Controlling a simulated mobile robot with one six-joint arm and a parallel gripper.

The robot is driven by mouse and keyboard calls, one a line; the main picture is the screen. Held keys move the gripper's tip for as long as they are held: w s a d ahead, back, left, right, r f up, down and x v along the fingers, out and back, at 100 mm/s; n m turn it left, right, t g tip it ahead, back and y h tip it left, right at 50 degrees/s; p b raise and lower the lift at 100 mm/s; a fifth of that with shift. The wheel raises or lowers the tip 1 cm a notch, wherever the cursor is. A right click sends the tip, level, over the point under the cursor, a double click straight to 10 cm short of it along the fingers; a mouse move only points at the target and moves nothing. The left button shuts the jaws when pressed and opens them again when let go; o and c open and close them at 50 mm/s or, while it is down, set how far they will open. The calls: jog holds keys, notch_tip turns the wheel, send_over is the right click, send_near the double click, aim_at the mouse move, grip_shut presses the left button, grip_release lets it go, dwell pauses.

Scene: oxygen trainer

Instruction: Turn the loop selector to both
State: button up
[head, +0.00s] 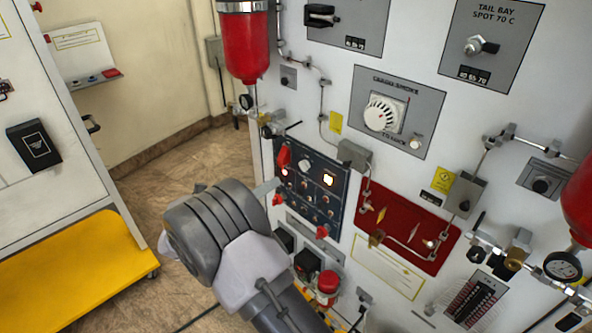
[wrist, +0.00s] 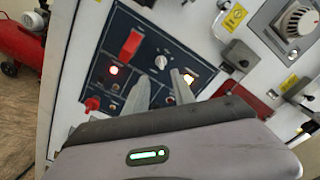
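A dark blue control panel (head: 335,205) is set in the white wall; it fills the middle of the wrist view (wrist: 105,58). Its labels are too small to read. A pale round knob (head: 306,165) near its top looks like the loop selector; in the wrist view the knob (wrist: 161,62) shows just beyond and between the fingertips. My gripper (wrist: 160,75) is open, two grey fingers apart with nothing between them. In the head view its fingertip (head: 274,184) is at the panel's left side. I cannot tell whether it touches anything. The lower panel is partly hidden by the fingers.
A red switch guard (head: 284,155) sits left of the knob, and a lit amber lamp (head: 328,180) right of it. More red guards and small switches crowd the panel. A red plate with valves (head: 405,225) is to the right.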

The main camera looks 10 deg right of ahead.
aim_at(300, 166)
jog(key=b+x, duration=0.1)
jog(key=x, duration=0.9)
jog(key=shift+w+d, duration=0.15)
jog(key=shift+d, duration=0.1)
jog(key=shift+c, duration=0.4)
grip_shut()
